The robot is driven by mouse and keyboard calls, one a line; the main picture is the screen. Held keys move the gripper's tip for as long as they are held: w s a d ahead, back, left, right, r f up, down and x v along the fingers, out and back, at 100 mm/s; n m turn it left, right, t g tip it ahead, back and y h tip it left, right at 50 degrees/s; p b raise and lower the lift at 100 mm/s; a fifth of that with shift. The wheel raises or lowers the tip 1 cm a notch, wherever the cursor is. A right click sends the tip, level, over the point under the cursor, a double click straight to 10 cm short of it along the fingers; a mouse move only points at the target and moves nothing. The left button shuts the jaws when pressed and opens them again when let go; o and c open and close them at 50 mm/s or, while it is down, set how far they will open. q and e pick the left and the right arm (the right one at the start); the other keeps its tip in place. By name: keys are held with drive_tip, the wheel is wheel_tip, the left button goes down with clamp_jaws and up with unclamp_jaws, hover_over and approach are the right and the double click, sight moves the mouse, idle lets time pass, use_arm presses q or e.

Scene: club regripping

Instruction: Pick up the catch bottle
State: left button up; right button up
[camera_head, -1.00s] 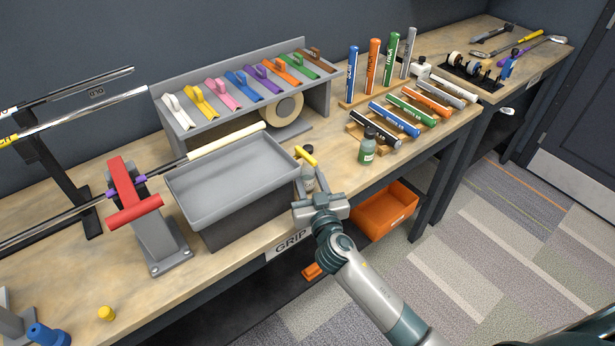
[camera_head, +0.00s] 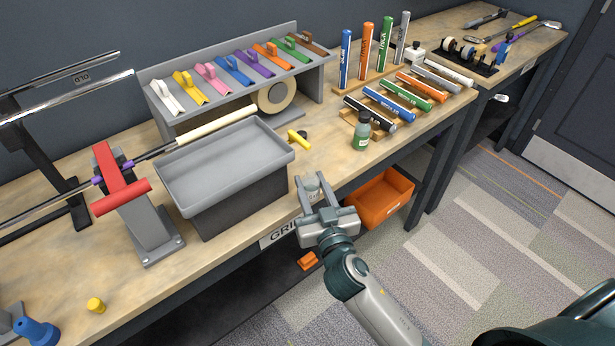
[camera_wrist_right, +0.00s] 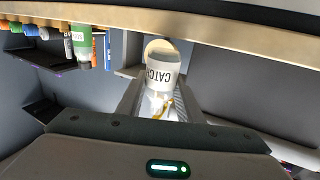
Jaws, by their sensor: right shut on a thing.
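The catch bottle (camera_head: 314,186) is a small pale bottle, seen between the fingers of my right gripper (camera_head: 313,192) at the bench's front edge, right of the grey tray. In the right wrist view the bottle (camera_wrist_right: 161,66) has a white label with "CATC" readable. The fingers (camera_wrist_right: 158,100) are shut around its sides. The clear part of the bottle shows yellowish streaks. The gripper hides part of the bottle in the head view, and its exact height against the bench top is hard to tell. My left gripper is not in view.
A grey tray (camera_head: 178,178) on a dark bin stands left of the gripper. A yellow-handled tool (camera_head: 299,140) lies behind it. A green bottle (camera_head: 361,134) stands to the right, before a rack of grips. An orange bin (camera_head: 378,203) sits below the bench edge.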

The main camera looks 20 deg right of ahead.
sight(313, 190)
drive_tip(key=s+b, duration=0.1)
drive_tip(key=s, duration=0.2)
drive_tip(key=s+b, duration=0.1)
drive_tip(key=s, duration=0.3)
drive_tip(key=shift+a, duration=0.2)
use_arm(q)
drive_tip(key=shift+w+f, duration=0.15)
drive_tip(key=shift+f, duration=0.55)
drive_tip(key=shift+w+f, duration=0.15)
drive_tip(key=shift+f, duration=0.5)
use_arm(e)
drive_tip(key=shift+s, duration=0.95)
use_arm(q)
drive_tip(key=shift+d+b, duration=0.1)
drive_tip(key=shift+b, duration=0.2)
